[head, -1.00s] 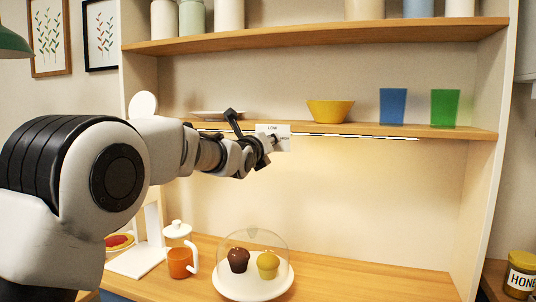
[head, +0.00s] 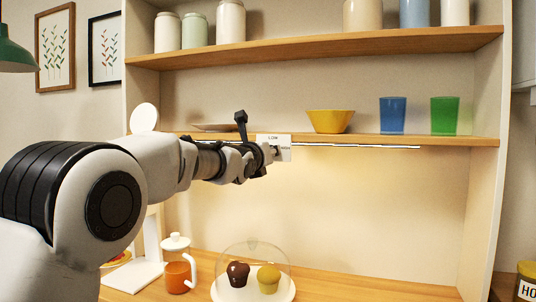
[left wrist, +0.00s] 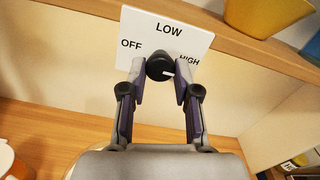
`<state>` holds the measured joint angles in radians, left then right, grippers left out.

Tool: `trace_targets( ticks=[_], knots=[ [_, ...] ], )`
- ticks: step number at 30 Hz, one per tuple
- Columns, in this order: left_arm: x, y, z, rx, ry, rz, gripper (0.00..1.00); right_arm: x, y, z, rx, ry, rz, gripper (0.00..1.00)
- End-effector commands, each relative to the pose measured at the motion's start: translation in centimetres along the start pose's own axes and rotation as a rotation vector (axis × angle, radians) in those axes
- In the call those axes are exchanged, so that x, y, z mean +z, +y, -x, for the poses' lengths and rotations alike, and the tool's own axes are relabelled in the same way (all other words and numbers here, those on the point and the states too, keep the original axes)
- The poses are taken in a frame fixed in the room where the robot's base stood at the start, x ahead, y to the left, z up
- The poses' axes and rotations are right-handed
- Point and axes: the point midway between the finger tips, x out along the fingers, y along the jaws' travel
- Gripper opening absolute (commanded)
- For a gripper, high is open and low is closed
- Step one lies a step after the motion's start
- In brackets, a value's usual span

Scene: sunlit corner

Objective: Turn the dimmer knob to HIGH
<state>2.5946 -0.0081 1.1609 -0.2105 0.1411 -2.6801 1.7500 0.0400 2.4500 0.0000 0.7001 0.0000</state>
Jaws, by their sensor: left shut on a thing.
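The white dimmer plate (head: 285,141), marked OFF, LOW and HIGH, is on the front edge of the lower shelf. In the left wrist view the plate (left wrist: 190,36) carries a round black knob (left wrist: 159,66). The knob's white mark points right, towards the HIGH side. The HIGH label is partly hidden by a fingertip. My left gripper (head: 268,157) is at the plate, and in the left wrist view its fingers (left wrist: 160,78) are shut on the knob from both sides. My right gripper is not in view.
A lit strip (head: 360,146) runs under the shelf. A yellow bowl (head: 330,121), a blue cup (head: 392,115) and a green cup (head: 444,115) stand on it. The space below the shelf's right is clear.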

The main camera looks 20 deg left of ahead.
Motion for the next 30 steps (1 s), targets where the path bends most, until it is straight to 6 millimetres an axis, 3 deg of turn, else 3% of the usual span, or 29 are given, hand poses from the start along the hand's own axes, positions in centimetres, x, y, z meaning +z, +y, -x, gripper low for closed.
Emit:
trace_targets(
  ticks=[1,2,3,12,16,20,27,30],
  knots=[
    [0.3,-0.1,0.1,-0.002,-0.007,0.0,0.0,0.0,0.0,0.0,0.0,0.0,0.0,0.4],
    [0.3,-0.1,0.1,-0.002,-0.006,0.0,0.41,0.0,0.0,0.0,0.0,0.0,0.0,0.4],
    [0.3,-0.1,0.0,-0.002,-0.006,0.0,0.56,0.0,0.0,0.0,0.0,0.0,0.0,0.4],
    [0.1,0.0,0.1,-0.001,-0.001,0.001,0.56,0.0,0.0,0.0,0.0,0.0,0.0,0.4],
    [0.2,-0.1,1.0,-0.001,-0.001,0.002,0.56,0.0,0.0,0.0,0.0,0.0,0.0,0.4],
    [0.2,0.0,3.5,0.0,-0.001,0.001,0.56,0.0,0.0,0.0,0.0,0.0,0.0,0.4],
    [0.1,0.0,9.6,0.0,-0.002,0.002,0.56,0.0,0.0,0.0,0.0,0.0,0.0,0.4],
    [0.1,0.0,11.2,0.0,-0.002,0.002,0.56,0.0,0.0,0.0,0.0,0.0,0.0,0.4]
  ],
)
